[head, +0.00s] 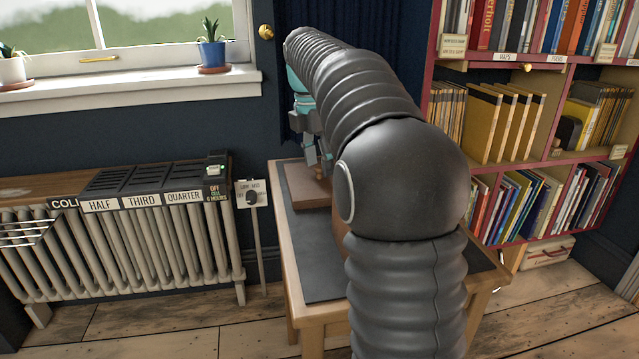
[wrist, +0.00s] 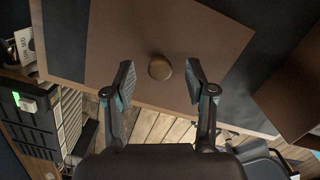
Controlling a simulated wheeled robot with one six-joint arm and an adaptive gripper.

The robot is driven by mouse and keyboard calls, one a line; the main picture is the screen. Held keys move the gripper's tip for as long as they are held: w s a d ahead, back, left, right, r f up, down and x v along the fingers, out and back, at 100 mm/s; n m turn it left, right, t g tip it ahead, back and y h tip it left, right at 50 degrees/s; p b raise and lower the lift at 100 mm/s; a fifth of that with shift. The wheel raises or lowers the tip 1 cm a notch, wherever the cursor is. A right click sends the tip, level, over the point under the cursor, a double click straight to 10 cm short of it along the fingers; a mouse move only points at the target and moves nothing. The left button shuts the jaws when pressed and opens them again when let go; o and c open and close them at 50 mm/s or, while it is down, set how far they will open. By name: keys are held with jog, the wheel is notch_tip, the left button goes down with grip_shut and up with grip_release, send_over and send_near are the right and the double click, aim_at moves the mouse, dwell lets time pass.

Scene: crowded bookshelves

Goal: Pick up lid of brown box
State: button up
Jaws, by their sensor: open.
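A flat brown panel with a round knob, which looks like the lid (wrist: 205,40), fills the middle of the wrist view. Its knob (wrist: 160,69) shows between my gripper's fingers. In the head view the brown lid (head: 308,192) lies low over the table, partly hidden by my arm. My gripper (wrist: 159,67) is open, one finger on each side of the knob, with visible gaps to it. In the head view my gripper (head: 319,163) points down over the lid. A second brown surface (wrist: 295,95) shows at the right in the wrist view; I cannot tell whether it is the box.
The wooden table has a dark top (head: 308,260), bare at its left front. A radiator (head: 120,245) stands to the left, beside a switch post (head: 254,195). Full bookshelves (head: 510,120) stand on the right. Potted plants (head: 211,50) sit on the windowsill.

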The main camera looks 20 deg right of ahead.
jog(key=shift+d+f, duration=0.1)
jog(key=shift+f, duration=0.45)
grip_shut()
jog(key=shift+r, duration=0.45)
jog(key=r, duration=0.1)
jog(key=r+p, duration=0.1)
jog(key=r, duration=0.2)
jog(key=shift+d, duration=0.25)
jog(key=s+d+r+p, duration=0.2)
jog(key=d+r, duration=0.4)
jog(key=d, duration=0.5)
jog(key=shift+s+p, duration=0.2)
jog(key=shift+p, duration=0.25)
